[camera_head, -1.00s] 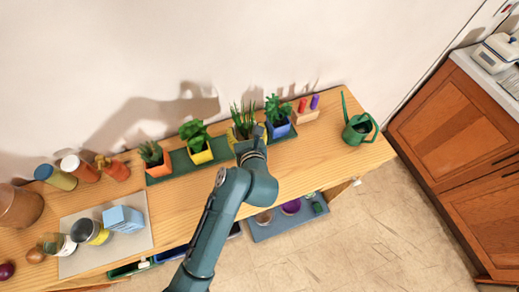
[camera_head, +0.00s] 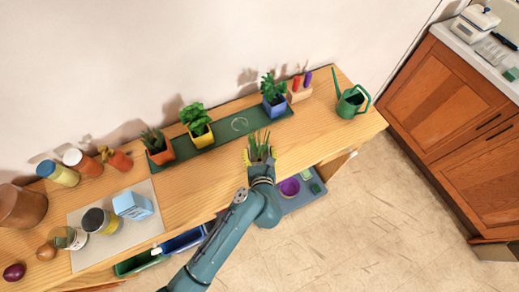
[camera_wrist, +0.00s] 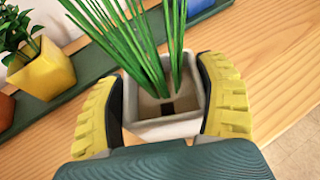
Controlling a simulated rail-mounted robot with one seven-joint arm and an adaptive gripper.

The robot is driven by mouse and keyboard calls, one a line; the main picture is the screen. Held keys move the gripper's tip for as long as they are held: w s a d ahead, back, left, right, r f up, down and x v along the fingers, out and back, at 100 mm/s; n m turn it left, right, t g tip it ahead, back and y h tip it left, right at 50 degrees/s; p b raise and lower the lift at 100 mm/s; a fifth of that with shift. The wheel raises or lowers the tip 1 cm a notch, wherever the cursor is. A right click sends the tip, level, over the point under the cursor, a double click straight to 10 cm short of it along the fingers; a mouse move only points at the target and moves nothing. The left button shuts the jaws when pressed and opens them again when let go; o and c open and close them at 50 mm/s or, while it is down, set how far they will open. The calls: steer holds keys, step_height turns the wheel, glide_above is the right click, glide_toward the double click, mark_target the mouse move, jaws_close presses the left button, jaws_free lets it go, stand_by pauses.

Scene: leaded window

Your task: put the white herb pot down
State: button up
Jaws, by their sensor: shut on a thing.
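The white herb pot (camera_wrist: 163,130), with tall spiky green leaves, is between the two yellow fingers of my gripper (camera_wrist: 165,105) in the wrist view. The fingers press its sides. In the head view my gripper (camera_head: 261,157) and the pot's leaves (camera_head: 259,145) are over the front part of the wooden table, in front of the long green tray (camera_head: 225,132). The pot's body is mostly hidden there, and I cannot tell its height over the table. A pale ring mark (camera_head: 239,124) shows on the bare part of the tray.
A yellow pot (camera_head: 201,138) and an orange pot (camera_head: 162,153) stand left of the ring, a blue pot (camera_head: 274,106) right of it. A green watering can (camera_head: 351,102) is at the right end. Bare wood (camera_head: 313,125) lies before the blue pot.

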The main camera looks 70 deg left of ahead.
steer(key=shift+w+r, duration=0.1)
steer(key=shift+r, duration=0.1)
steer(key=shift+f, duration=0.15)
steer(key=o, duration=1.2)
steer(key=p+v, duration=0.2)
steer(key=v, duration=1)
